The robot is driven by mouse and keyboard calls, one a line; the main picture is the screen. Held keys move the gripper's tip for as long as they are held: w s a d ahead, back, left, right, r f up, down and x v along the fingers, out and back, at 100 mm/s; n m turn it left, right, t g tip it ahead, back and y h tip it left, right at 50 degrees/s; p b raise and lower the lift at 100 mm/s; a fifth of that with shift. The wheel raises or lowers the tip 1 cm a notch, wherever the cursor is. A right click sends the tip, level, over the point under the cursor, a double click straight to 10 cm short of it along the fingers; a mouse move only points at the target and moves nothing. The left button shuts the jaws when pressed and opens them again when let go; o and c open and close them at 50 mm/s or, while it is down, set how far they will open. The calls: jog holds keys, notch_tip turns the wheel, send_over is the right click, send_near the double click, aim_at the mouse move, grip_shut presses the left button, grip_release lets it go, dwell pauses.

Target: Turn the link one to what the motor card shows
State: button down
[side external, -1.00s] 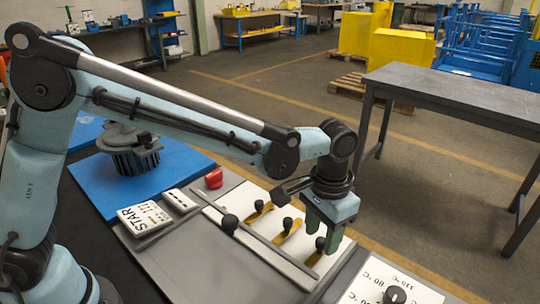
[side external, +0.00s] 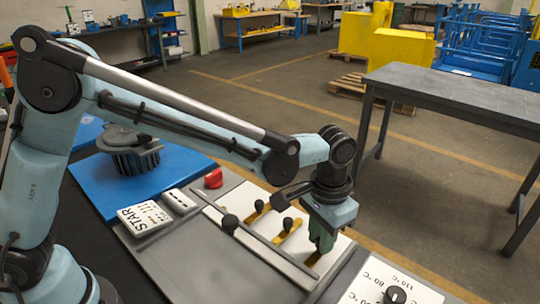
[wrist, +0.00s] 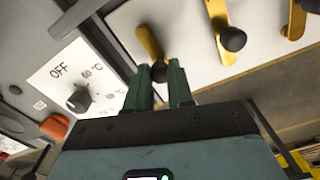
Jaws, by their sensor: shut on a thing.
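Three yellow links with black knobs sit in a row on a white panel (side external: 262,232). My gripper (side external: 322,245) is shut on the black knob (wrist: 158,71) of the end link (wrist: 150,42), the one nearest the temperature dial. In the side view that link (side external: 312,258) shows only partly below the fingers. The middle link (side external: 287,234) and the far link (side external: 254,216) stand free. The motor (side external: 131,154) is on a blue mat, and a white card (side external: 145,218) near it reads "STAR" above some bars. I cannot tell which link is numbered one.
A dark bar with a black knob (side external: 229,223) runs along the panel's near side. A temperature dial (side external: 395,295) is at the lower right, marked "OFF" in the wrist view. A red knob (side external: 214,179) stands behind the panel. A bare dark table (side external: 460,95) is at the right.

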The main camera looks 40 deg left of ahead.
jog(key=shift+a, duration=0.1)
jog(key=n, duration=0.2)
jog(key=a+n, duration=0.1)
jog(key=n, duration=0.1)
jog(key=shift+s+a+n, duration=0.15)
jog(key=shift+a+n, duration=0.05)
jog(key=shift+n, duration=0.1)
jog(key=n, duration=0.3)
jog(key=a+n, duration=0.1)
jog(key=shift+s+a, duration=0.1)
jog(key=shift+s, duration=0.3)
jog(key=n, duration=0.1)
jog(key=s+n, duration=0.1)
jog(key=n, duration=0.1)
jog(key=a+n, duration=0.1)
jog(key=n, duration=0.1)
jog(key=shift+s, duration=0.15)
jog(key=shift+s+a+n, duration=0.1)
jog(key=shift+s+n, duration=0.3)
jog(key=shift+n, duration=0.7)
jog(key=shift+s+n, duration=0.35)
jog(key=shift+n, duration=0.75)
jog(key=c, duration=1)
grip_release()
jog(key=shift+r, duration=0.1)
